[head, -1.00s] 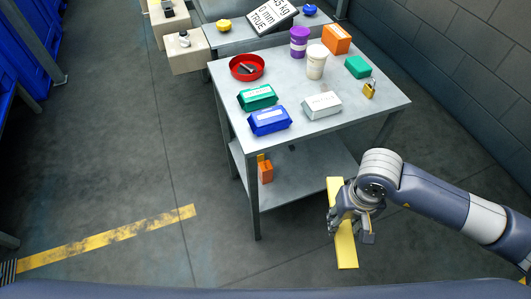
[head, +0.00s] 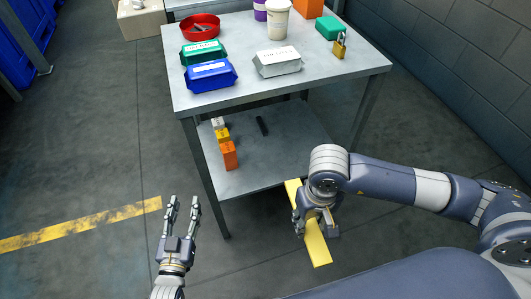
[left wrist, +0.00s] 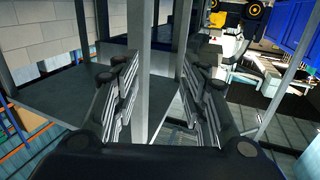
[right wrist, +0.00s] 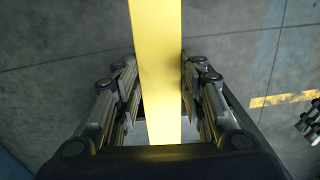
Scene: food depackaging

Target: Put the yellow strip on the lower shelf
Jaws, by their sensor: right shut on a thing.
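The yellow strip (head: 316,245) is a long flat bar in my right gripper (head: 312,222), which is shut on it near its middle. In the right wrist view the strip (right wrist: 158,60) runs between the fingers (right wrist: 158,100). Its far end is close to the front right edge of the lower shelf (head: 265,170); whether they touch, I cannot tell. My left gripper (head: 182,212) is open and empty, in front of the table's front left leg. The left wrist view shows its fingers (left wrist: 160,95) apart, with a table leg beyond them.
The lower shelf holds an orange block (head: 229,156), a yellow block (head: 223,135), a white block (head: 217,123) and a dark bar (head: 262,126). Its right part is bare. Table legs (head: 206,180) stand at the corners. The tabletop (head: 245,95) above carries several boxes and cups.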

